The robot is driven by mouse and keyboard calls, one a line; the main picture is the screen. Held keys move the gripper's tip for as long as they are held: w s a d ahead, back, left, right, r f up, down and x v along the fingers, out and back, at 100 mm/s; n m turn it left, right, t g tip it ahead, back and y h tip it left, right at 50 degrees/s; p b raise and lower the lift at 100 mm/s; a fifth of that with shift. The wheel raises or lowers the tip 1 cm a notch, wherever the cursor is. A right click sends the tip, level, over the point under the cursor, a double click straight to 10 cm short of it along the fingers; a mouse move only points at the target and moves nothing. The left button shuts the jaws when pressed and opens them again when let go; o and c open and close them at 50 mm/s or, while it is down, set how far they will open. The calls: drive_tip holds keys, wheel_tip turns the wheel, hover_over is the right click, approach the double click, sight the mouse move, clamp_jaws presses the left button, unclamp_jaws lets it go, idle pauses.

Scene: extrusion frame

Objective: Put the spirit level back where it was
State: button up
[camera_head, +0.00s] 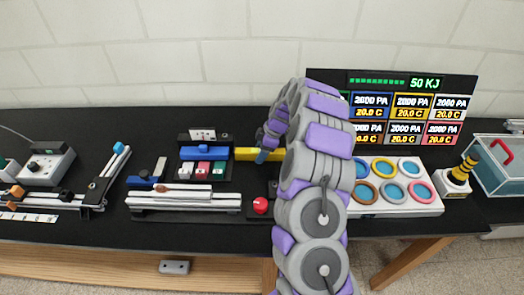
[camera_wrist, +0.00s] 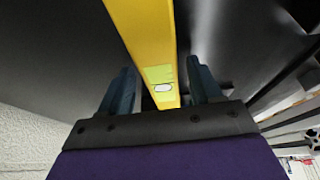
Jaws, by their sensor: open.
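The yellow spirit level (camera_head: 245,154) lies on the black bench top, right of the blue block in the head view. My arm hides its right part. In the wrist view the spirit level (camera_wrist: 148,40) runs from the top edge down between my fingers, with its green vial window near the lower end. My gripper (camera_wrist: 163,88) is open, one dark blue finger on each side of the level, with gaps showing. In the head view my gripper (camera_head: 265,152) is over the level, partly hidden by my arm.
A dark stand with a blue block (camera_head: 204,153) is left of the level. A rail fixture (camera_head: 185,199) and a red knob (camera_head: 261,205) are in front. A white panel with coloured rings (camera_head: 395,187) and a glass tank (camera_head: 502,170) stand to the right.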

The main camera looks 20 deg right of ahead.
drive_tip(key=shift+r, duration=0.15)
drive_tip(key=d+r, duration=0.1)
drive_tip(key=r, duration=0.1)
drive_tip(key=d+r+p, duration=0.1)
drive_tip(key=d, duration=0.1)
drive_tip(key=s+d+r, duration=0.1)
drive_tip(key=r, duration=0.1)
drive_tip(key=shift+d+r, duration=0.15)
drive_tip(key=shift+r, duration=0.2)
drive_tip(key=r, duration=0.3)
drive_tip(key=r+p, duration=0.1)
drive_tip(key=shift+s+d+r, duration=0.15)
drive_tip(key=shift+s, duration=0.15)
drive_tip(key=s+a+r+m+g, duration=0.1)
drive_tip(key=s+a+r+m, duration=0.1)
drive_tip(key=s+a+r, duration=0.6)
drive_tip(key=s+a+r+m+g, duration=0.1)
drive_tip(key=s+a+r+m, duration=0.1)
drive_tip(key=s+a+r, duration=0.5)
drive_tip(key=s+a+f+m+g+h, duration=0.1)
drive_tip(key=s+m, duration=0.8)
drive_tip(key=s, duration=2)
wheel_tip(320, 180, down, 2)
drive_tip(key=h, duration=0.3)
drive_tip(key=shift+a+f+g, duration=0.15)
drive_tip(key=shift+g, duration=0.15)
